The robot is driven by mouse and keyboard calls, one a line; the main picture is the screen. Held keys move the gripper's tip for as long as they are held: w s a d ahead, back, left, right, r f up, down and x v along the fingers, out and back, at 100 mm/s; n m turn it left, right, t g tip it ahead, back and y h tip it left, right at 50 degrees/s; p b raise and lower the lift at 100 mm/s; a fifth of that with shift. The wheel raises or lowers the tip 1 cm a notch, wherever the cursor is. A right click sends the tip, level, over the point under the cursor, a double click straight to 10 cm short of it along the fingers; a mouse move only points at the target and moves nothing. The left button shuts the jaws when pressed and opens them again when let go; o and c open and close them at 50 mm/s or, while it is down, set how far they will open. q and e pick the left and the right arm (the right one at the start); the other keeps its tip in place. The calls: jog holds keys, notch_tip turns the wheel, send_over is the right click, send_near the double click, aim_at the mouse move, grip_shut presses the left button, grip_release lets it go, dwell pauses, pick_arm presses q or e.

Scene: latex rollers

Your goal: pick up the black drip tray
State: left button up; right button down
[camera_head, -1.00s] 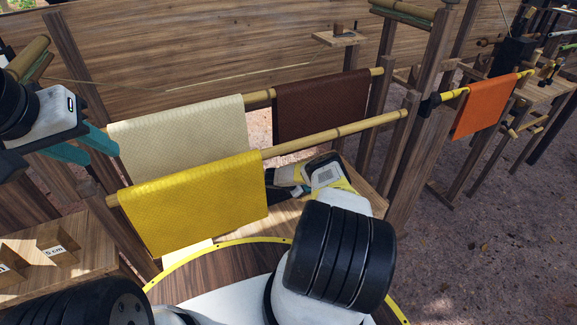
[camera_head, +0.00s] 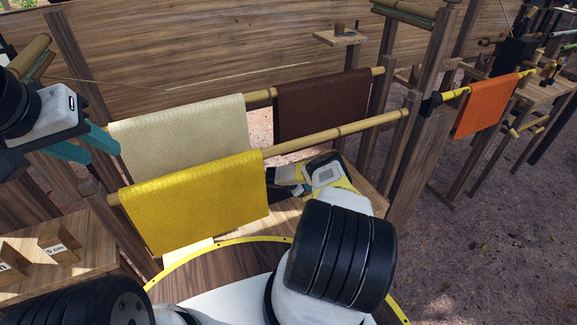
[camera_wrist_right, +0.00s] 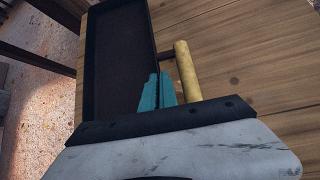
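The black drip tray (camera_wrist_right: 118,60) shows in the right wrist view as a long dark shallow tray at the upper left. A bamboo handle (camera_wrist_right: 187,70) stands along its right side, joined by a dark rod. My right gripper (camera_wrist_right: 158,80) has its teal fingers close together at the tray's right wall, left of the handle; whether the wall is between them is unclear. In the head view my right wrist reaches behind the yellow sheet, and its fingertips are hidden. My left gripper (camera_head: 85,147) is at the far left with its teal fingers apart and empty.
A yellow sheet (camera_head: 195,205) and a cream sheet (camera_head: 185,135) hang from bamboo poles. A brown sheet (camera_head: 322,105) hangs behind, and an orange sheet (camera_head: 485,107) hangs at the right. Wooden posts (camera_head: 405,165) stand right of my right wrist. Wooden boards (camera_wrist_right: 245,50) lie under the tray.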

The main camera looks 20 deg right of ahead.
jog(key=shift+s+f, duration=0.1)
dwell(0.7)
jog(key=shift+r, duration=0.45)
notch_tip(320, 180, up, 3)
jog(key=shift+f, duration=0.1)
jog(key=s, duration=0.5)
jog(key=s+d+r, duration=0.1)
jog(key=s, duration=0.9)
jog(key=shift+s+d+r, duration=0.25)
jog(key=shift+s, duration=0.15)
